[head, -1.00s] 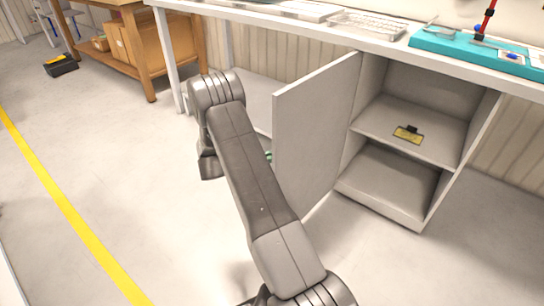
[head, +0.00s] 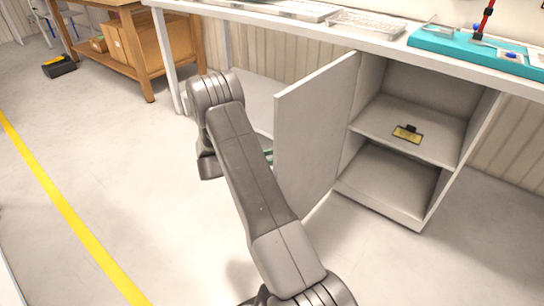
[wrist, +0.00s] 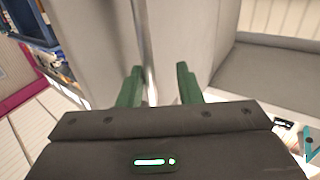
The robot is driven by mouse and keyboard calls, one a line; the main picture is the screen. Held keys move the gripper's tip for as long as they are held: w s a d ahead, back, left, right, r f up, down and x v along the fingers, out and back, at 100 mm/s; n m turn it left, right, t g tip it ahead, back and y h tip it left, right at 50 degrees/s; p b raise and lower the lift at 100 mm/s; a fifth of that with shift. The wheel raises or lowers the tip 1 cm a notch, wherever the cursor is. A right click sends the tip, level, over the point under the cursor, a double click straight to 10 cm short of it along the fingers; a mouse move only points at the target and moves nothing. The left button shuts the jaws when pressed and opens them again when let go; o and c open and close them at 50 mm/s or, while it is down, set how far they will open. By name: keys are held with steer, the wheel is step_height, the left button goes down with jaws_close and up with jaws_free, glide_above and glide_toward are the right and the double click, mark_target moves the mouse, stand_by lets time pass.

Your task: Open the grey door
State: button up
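The grey door (head: 312,130) stands wide open, swung out from the front of the grey cabinet (head: 425,215). The cabinet's inside and shelf show. My gripper is mostly hidden behind my arm and the door in the head view; a bit of a green finger (head: 268,151) shows at the door's free edge. In the wrist view my gripper (wrist: 159,78) has its two green fingers apart. A thin upright metallic bar or edge (wrist: 143,45) shows beyond the left finger, by a grey panel; I cannot tell whether it touches the finger.
A yellow and black tagged item (head: 407,134) lies on the cabinet shelf. The white worktop (head: 380,35) runs above, with a teal tray (head: 470,48) on it. A wooden bench (head: 150,60) stands at the back left.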

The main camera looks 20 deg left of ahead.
steer(key=p+v, duration=0.2)
steer(key=v, duration=1.1)
steer(key=shift+s, duration=0.2)
steer(key=shift+a, duration=0.15)
steer(key=b+x, duration=0.2)
steer(key=x, duration=1.1)
steer(key=shift+w+d, duration=0.15)
steer(key=shift+d, duration=0.1)
steer(key=shift+r, duration=0.1)
